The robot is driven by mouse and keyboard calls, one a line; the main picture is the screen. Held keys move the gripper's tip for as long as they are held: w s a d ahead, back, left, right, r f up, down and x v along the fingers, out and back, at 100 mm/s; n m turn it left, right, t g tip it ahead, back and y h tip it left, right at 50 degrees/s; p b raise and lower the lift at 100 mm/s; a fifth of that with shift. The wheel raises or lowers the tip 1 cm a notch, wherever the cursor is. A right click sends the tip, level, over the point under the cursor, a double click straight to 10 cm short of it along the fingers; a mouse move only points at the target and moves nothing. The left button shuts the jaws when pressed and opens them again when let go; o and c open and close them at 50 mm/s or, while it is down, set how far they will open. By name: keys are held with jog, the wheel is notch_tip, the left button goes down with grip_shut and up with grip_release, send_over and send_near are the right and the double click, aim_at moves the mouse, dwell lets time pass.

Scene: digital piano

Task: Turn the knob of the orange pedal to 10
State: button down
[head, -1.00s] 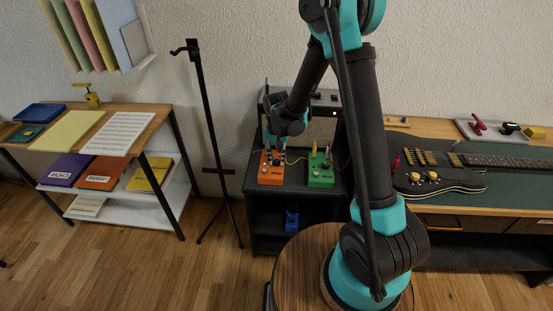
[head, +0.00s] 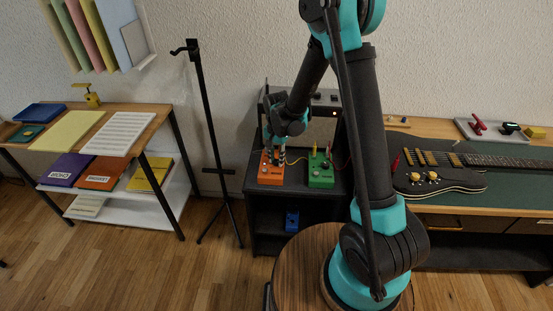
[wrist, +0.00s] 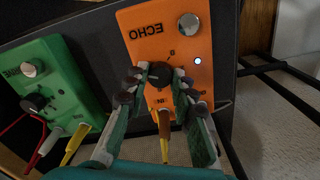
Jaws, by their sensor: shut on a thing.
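The orange pedal (head: 270,177), marked ECHO, sits on top of the black cabinet. It also fills the middle of the wrist view (wrist: 190,85), with a silver footswitch, a lit white light and a black knob (wrist: 160,72). My gripper (wrist: 158,80) has its fingers on both sides of that knob and is shut on it. In the head view my gripper (head: 275,152) reaches down onto the pedal's back part and hides the knob. Small marks show around the knob, but I cannot read its setting.
A green pedal (head: 320,172) stands to the right of the orange one in the head view. Yellow and red cables plug into the pedals. An amplifier is behind them. The black cabinet (head: 290,208) has an edge close in front, and a black stand is to the left.

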aim_at(277, 161)
jog(key=c, duration=1.3)
grip_release()
jog(key=shift+o, duration=0.2)
jog(key=shift+r, duration=0.1)
notch_tip(277, 161, up, 12)
